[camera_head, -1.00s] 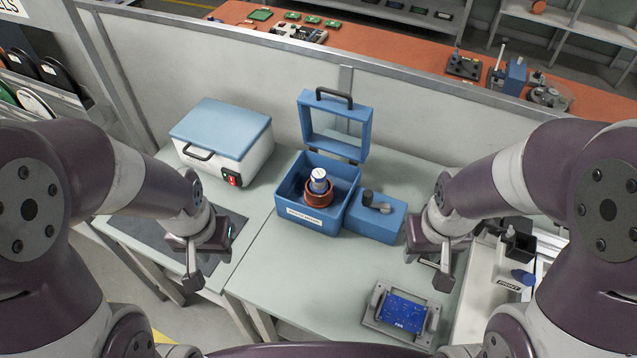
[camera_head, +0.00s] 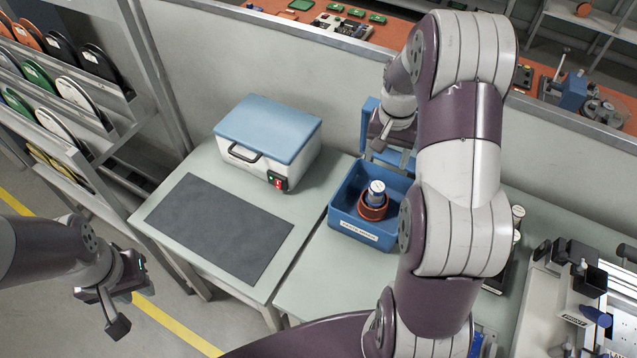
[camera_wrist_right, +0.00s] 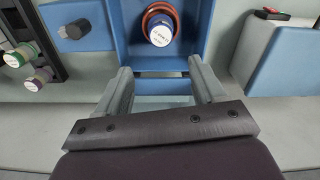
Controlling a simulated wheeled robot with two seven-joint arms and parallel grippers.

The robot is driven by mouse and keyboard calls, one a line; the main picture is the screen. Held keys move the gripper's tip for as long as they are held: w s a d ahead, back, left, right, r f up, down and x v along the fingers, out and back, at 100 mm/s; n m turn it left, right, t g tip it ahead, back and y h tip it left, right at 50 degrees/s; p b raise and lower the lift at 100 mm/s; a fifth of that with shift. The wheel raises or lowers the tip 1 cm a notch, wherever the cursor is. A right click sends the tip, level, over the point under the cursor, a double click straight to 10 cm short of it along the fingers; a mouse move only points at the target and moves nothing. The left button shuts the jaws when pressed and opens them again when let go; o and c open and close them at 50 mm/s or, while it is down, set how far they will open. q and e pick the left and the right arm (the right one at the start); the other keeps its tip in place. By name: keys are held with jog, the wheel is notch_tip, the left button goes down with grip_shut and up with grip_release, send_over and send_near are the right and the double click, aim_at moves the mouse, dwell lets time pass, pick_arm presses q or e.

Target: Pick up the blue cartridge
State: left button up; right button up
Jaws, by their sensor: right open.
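A blue cartridge with a white labelled top (camera_head: 377,190) stands upright in an orange-red ring (camera_head: 372,211) inside the open blue box (camera_head: 353,233). In the right wrist view the cartridge (camera_wrist_right: 160,32) is at the top centre, beyond my fingertips. My right gripper (camera_head: 390,152) is over the back of the box, near its raised lid, which my arm partly hides. In its wrist view the right gripper (camera_wrist_right: 160,68) is open, with nothing between the fingers. My left gripper (camera_head: 112,305) hangs at the lower left, away from the box; its finger gap is not clear.
A white case with a blue lid (camera_head: 265,135) stands left of the box. A dark mat (camera_head: 220,226) lies bare in front of it. A tray with small parts (camera_head: 540,310) is at the right. My right arm hides much of the table.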

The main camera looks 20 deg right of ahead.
jog(key=p, duration=0.1)
send_over(377, 187)
jog(key=d, duration=0.1)
jog(key=shift+m, duration=0.3)
notch_tip(377, 187, down, 5)
jog(key=shift+s+d+r, duration=0.15)
jog(key=f, duration=0.2)
jog(key=f+p, duration=0.1)
jog(key=f, duration=0.1)
jog(key=a+f+p, duration=0.1)
jog(key=f, duration=0.1)
jog(key=shift+w+a+f, duration=0.1)
jog(key=shift+w+f, duration=0.1)
jog(key=shift+f, duration=0.55)
jog(key=c, duration=0.8)
jog(key=shift+r, duration=0.1)
grip_shut()
pick_arm(q)
jog(key=r, duration=0.3)
jog(key=shift+s+d+r, duration=0.15)
jog(key=shift+s+r, duration=0.15)
jog(key=shift+s, duration=0.05)
